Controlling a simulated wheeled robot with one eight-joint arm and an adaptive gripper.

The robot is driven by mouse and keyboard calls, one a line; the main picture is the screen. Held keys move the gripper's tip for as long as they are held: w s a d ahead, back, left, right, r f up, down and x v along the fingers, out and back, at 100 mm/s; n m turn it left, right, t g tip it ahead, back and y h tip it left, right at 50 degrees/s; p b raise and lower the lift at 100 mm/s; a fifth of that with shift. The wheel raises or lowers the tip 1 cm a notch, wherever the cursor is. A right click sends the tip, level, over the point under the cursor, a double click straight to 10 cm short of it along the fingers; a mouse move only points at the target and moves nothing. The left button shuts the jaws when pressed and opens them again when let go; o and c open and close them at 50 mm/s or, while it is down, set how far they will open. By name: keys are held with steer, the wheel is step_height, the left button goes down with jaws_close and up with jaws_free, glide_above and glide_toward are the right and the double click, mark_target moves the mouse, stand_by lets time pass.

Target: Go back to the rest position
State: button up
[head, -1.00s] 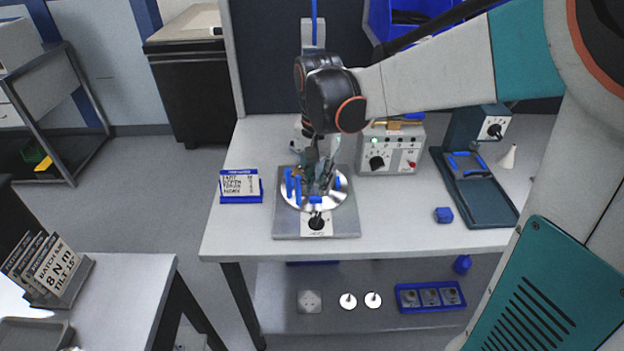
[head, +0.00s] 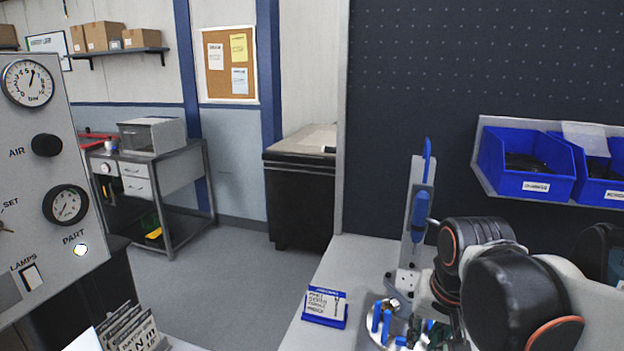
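My arm comes in from the right edge in the head view, with its dark wrist joints over the white bench (head: 345,262). My gripper is mostly hidden behind my own wrist and cut off by the bottom edge, so its fingers cannot be made out. Below and beside the wrist is a round metal plate with blue pegs (head: 386,318), only partly in view. I cannot tell whether the gripper touches it.
A grey panel (head: 50,140) with gauges stands close at left. A small sign in a blue holder (head: 325,306) sits on the bench. Blue bins (head: 527,185) hang at right before a dark pegboard (head: 420,70). A grey cart (head: 178,180) stands behind open floor (head: 235,285).

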steer(key=s+n+t, duration=0.3)
steer(key=s+n, duration=0.1)
steer(key=s, duration=0.3)
steer(key=shift+s+t, duration=0.35)
steer(key=shift+t, duration=0.05)
steer(key=shift+a+r, duration=0.1)
stand_by(0.5)
